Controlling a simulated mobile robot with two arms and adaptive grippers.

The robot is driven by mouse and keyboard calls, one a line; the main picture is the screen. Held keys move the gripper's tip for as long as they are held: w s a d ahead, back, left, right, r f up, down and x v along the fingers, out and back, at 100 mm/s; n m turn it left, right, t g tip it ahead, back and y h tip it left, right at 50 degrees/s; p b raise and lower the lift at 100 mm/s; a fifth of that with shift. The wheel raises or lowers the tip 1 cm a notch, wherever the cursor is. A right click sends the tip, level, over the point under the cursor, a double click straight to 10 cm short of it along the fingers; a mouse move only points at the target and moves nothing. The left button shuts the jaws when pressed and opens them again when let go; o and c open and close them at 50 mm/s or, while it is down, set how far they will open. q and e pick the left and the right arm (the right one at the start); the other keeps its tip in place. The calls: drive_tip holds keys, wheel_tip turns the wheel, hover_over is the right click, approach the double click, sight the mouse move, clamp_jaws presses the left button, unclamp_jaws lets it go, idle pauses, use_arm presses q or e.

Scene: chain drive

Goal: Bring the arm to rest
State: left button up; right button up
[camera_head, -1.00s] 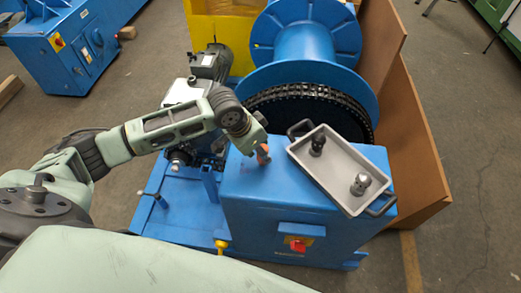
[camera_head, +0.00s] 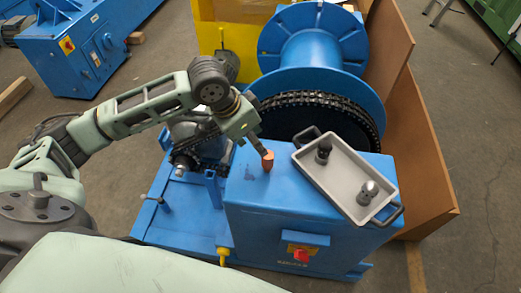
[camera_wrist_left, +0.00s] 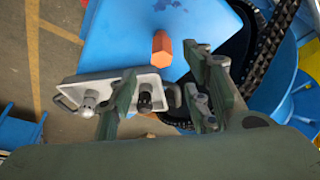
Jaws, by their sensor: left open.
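My left arm comes in from the left in the head view. Its gripper (camera_head: 257,143) is above the blue cabinet top, close to an orange hexagonal piece (camera_head: 267,161) that stands upright there. In the left wrist view the two fingers (camera_wrist_left: 165,92) are spread apart with nothing held between them. The orange piece (camera_wrist_left: 162,48) shows beyond them on the blue top (camera_wrist_left: 120,35), apart from the fingers. My right gripper is not in view.
A grey tray (camera_head: 335,199) with a black knobbed part (camera_head: 323,152) and a silver one (camera_head: 368,192) sits on the cabinet's right side. A black chain (camera_head: 345,108) wraps the wheel beside the blue drum (camera_head: 310,45). Brown boards (camera_head: 420,150) stand at right.

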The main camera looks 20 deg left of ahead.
use_arm(q)
drive_tip(key=shift+v, duration=1.05)
drive_tip(key=shift+d+f, duration=0.1)
